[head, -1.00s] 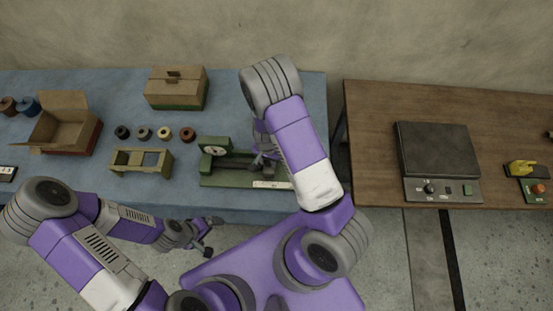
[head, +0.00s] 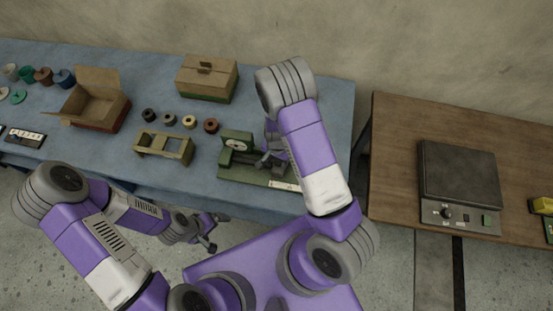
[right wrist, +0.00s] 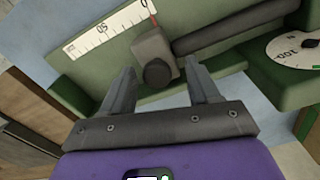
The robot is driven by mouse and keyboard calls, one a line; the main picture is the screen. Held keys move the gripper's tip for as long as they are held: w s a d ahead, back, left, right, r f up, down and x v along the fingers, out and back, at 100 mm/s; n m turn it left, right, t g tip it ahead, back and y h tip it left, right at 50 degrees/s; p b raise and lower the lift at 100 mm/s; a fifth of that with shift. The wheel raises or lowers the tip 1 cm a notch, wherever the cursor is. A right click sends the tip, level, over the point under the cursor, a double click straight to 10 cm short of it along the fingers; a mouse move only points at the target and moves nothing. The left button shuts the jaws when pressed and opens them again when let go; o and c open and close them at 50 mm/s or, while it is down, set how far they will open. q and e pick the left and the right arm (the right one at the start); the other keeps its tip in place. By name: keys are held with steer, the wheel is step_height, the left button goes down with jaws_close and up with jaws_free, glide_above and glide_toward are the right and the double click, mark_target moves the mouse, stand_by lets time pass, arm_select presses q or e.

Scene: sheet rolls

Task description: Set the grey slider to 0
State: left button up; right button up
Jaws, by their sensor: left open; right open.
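The grey slider (right wrist: 153,56), a block with a dark round knob, sits on the green device (right wrist: 205,50) in the right wrist view. A thin red pointer at its top lies by the white scale's (right wrist: 100,30) 0 end; the exact reading is unclear. My right gripper (right wrist: 160,78) is open, its fingers on either side of the knob; contact is not clear. In the head view my right gripper (head: 268,160) is over the green device (head: 235,172), and the slider is hard to make out. My left gripper (head: 210,232) is open and empty in front of the blue table.
The blue table (head: 200,195) also holds an open carton (head: 92,105), a closed box (head: 207,80), a wooden rack (head: 163,147) and several spools. A brown table (head: 395,150) with a dark scale (head: 460,175) stands right. A dial (right wrist: 295,52) faces the right wrist camera.

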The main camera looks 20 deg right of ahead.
mark_target(277, 162)
step_height(277, 162, up, 8)
steer(key=shift+f+p, duration=0.2)
steer(key=shift+p, duration=0.2)
arm_select(q)
steer(key=shift+r, duration=0.4)
